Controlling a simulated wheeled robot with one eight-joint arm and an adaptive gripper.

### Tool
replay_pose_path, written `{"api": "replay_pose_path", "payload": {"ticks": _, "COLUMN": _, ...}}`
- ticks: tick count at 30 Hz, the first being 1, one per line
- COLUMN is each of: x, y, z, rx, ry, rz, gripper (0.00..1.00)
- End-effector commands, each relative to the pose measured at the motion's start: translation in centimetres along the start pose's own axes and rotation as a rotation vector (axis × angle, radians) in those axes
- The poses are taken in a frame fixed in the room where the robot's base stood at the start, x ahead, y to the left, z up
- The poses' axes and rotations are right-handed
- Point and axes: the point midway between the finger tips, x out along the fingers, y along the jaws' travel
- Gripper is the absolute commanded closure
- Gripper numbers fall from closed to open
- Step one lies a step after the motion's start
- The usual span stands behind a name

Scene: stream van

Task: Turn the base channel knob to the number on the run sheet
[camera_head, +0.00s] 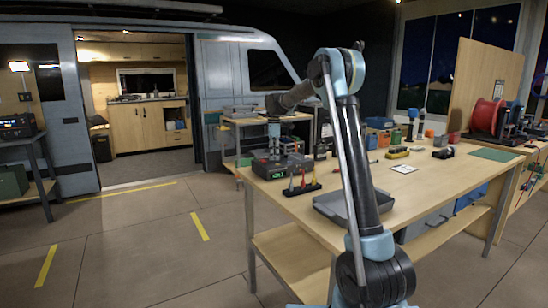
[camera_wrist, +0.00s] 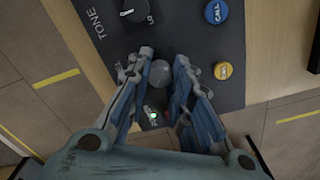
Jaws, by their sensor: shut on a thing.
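A dark base unit (camera_head: 268,170) with a small green lit display stands at the left end of the workbench. My gripper (camera_wrist: 160,70) is over its panel, with its two fingers on either side of a round grey knob (camera_wrist: 160,74), shut on it. The knob's label and pointer are not readable. A second knob (camera_wrist: 133,8) marked TONE sits further up the panel. Below the gripped knob, between the fingers, is a small lit spot (camera_wrist: 153,115), too small to read. A small white sheet (camera_head: 403,169) lies on the bench; its writing cannot be read.
A blue button (camera_wrist: 216,12) and a yellow button (camera_wrist: 223,70) are on the panel to the right of the fingers. A rack of red, yellow and black pieces (camera_head: 302,188) stands in front of the unit. A grey tray (camera_head: 328,207) lies nearer on the bench (camera_head: 420,185).

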Motion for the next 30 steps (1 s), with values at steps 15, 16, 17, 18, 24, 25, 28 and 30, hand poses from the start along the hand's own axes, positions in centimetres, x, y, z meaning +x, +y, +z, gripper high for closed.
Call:
{"api": "replay_pose_path", "payload": {"ticks": 15, "x": -0.06, "y": 0.12, "z": 0.08, "rx": 0.446, "ry": -0.001, "rz": 0.004, "gripper": 1.0}}
{"api": "replay_pose_path", "payload": {"ticks": 16, "x": -0.06, "y": 0.12, "z": 0.08, "rx": 0.474, "ry": 0.0, "rz": 0.004, "gripper": 1.0}}
{"api": "replay_pose_path", "payload": {"ticks": 17, "x": -0.06, "y": 0.12, "z": 0.09, "rx": 0.503, "ry": -0.001, "rz": 0.004, "gripper": 1.0}}
{"api": "replay_pose_path", "payload": {"ticks": 18, "x": -0.06, "y": 0.11, "z": 0.08, "rx": 0.541, "ry": -0.001, "rz": 0.004, "gripper": 1.0}}
{"api": "replay_pose_path", "payload": {"ticks": 24, "x": -0.06, "y": 0.09, "z": 0.08, "rx": 0.731, "ry": -0.001, "rz": 0.004, "gripper": 1.0}}
{"api": "replay_pose_path", "payload": {"ticks": 25, "x": -0.06, "y": 0.09, "z": 0.08, "rx": 0.759, "ry": -0.001, "rz": 0.004, "gripper": 1.0}}
{"api": "replay_pose_path", "payload": {"ticks": 28, "x": -0.06, "y": 0.08, "z": 0.08, "rx": 0.854, "ry": -0.001, "rz": 0.004, "gripper": 1.0}}
{"api": "replay_pose_path", "payload": {"ticks": 30, "x": -0.06, "y": 0.07, "z": 0.07, "rx": 0.921, "ry": 0.0, "rz": 0.004, "gripper": 1.0}}
